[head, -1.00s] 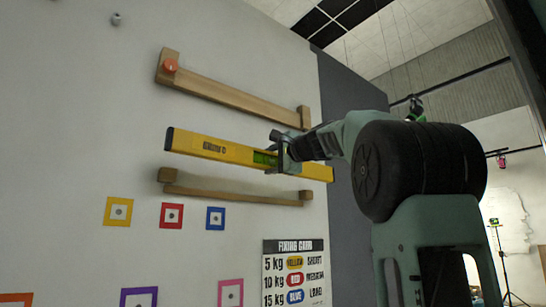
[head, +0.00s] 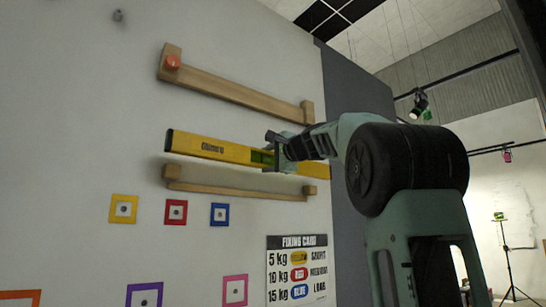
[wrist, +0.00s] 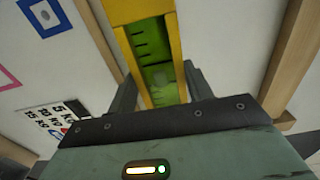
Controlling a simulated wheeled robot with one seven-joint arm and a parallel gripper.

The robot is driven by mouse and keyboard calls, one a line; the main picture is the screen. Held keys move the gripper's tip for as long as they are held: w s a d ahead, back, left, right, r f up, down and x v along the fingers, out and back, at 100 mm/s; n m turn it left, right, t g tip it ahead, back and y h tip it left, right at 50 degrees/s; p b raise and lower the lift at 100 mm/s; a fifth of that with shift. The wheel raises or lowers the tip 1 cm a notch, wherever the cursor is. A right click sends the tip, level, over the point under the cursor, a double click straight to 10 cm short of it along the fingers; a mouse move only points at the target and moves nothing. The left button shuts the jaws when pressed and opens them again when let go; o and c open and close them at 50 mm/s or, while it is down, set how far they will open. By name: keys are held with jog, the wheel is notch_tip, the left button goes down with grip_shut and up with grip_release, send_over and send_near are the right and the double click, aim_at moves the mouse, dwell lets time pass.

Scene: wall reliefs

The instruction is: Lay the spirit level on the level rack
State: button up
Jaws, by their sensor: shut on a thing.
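The yellow spirit level (head: 215,149) with black end caps and a green vial is held lengthwise along the wall in the head view. It also shows in the wrist view (wrist: 146,12), running up between the fingers. My gripper (head: 270,157) is shut on it near its vial. A wooden rack with raised end blocks (head: 240,190) is on the wall just below the level. A second wooden rack (head: 235,93), with an orange knob at its left end, is above it. Which one is the level rack is not marked. I cannot tell the gap between level and lower rack.
A fixing card (head: 297,270) hangs at lower right. The wall ends at a dark grey edge (head: 350,130) on the right.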

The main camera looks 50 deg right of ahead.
jog(key=shift+p+x, duration=1.05)
jog(key=shift+x, duration=2.2)
jog(key=shift+f+b, duration=0.9)
jog(key=shift+b, duration=0.1)
jog(key=o, duration=1.2)
jog(key=shift+c, duration=0.2)
jog(key=shift+f, duration=0.1)
jog(key=b+v, duration=0.4)
jog(key=v, duration=1.3)
jog(key=shift+s+b, duration=0.2)
jog(key=shift+b, duration=0.15)
jog(key=shift+a, duration=0.15)
